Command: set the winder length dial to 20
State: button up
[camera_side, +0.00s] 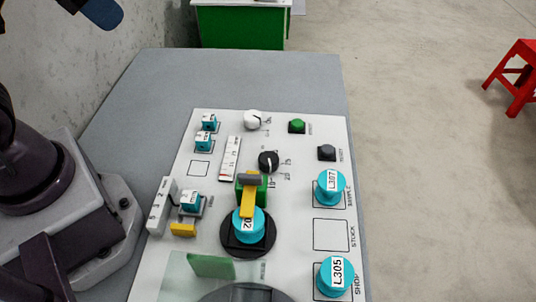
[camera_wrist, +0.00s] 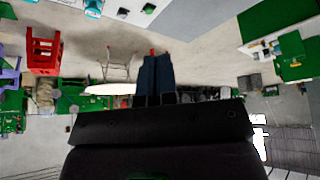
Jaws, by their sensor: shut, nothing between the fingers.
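The black dial (camera_side: 268,161) sits on the white panel (camera_side: 307,150), with small printed numbers to its right and below. A pale mark shows on the knob, but the exact number it points at is too small to tell. My gripper (camera_side: 105,14) is partly in view at the top left of the side view, well above and away from the panel. In the wrist view my gripper's dark blue fingers (camera_wrist: 155,75) are together with nothing between them. The dial is not recognisable in the wrist view.
A white knob (camera_side: 252,119), a green button (camera_side: 297,126) and a dark button (camera_side: 327,152) surround the dial. A yellow lever (camera_side: 248,198) stands just below it. Cyan spools (camera_side: 330,186) stand at right. The grey table (camera_side: 230,80) behind the panel is clear.

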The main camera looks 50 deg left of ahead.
jog(key=o, duration=0.4)
jog(key=shift+f, duration=0.1)
jog(key=shift+c, duration=0.2)
jog(key=o, duration=1)
jog(key=f, duration=0.1)
jog(key=w+f+g, duration=0.2)
jog(key=shift+w+d+f+m, duration=0.15)
jog(key=shift+d+f+m, duration=0.05)
jog(key=shift+d+m, duration=0.1)
jog(key=shift+c, duration=0.2)
jog(key=m+g, duration=0.4)
jog(key=m, duration=1.2)
send_over(269, 157)
notch_tip(269, 157, down, 17)
notch_tip(269, 157, down, 13)
jog(key=shift+r, duration=0.15)
jog(key=c, duration=0.9)
